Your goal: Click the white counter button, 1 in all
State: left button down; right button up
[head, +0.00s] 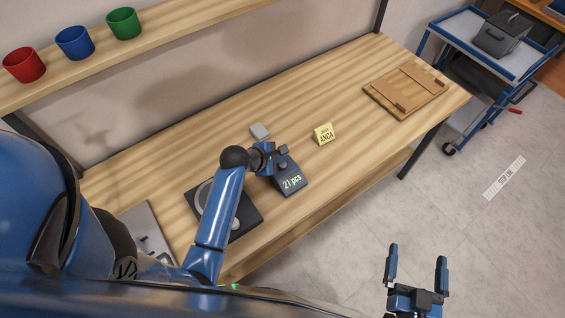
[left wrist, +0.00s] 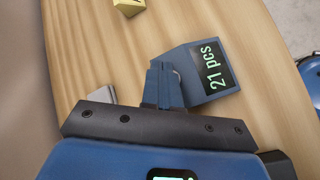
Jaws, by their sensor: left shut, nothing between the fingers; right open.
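The counter is a dark blue box (head: 292,180) on the table, its display reading "21 pcs"; it also shows in the left wrist view (left wrist: 200,88). My left gripper (head: 281,154) is shut and empty, with its fingertips at the counter's upper edge. In the left wrist view the shut fingers (left wrist: 160,75) overlap the left part of the box. A thin pale rim beside the fingers may be the white button, which is otherwise hidden. I cannot tell whether the fingers touch it. My right gripper (head: 416,268) is open and empty, over the floor.
A pale grey block (head: 260,131) and a yellow ANCA sign (head: 324,135) stand near the counter. A black device with a round plate (head: 244,222) lies left of it. A wooden board (head: 390,105) lies far right. The table between sign and board is clear.

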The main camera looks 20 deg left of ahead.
aim_at(280, 166)
pick_arm(q)
jog(key=shift+r+p, duration=2.5)
jog(key=shift+p, duration=0.2)
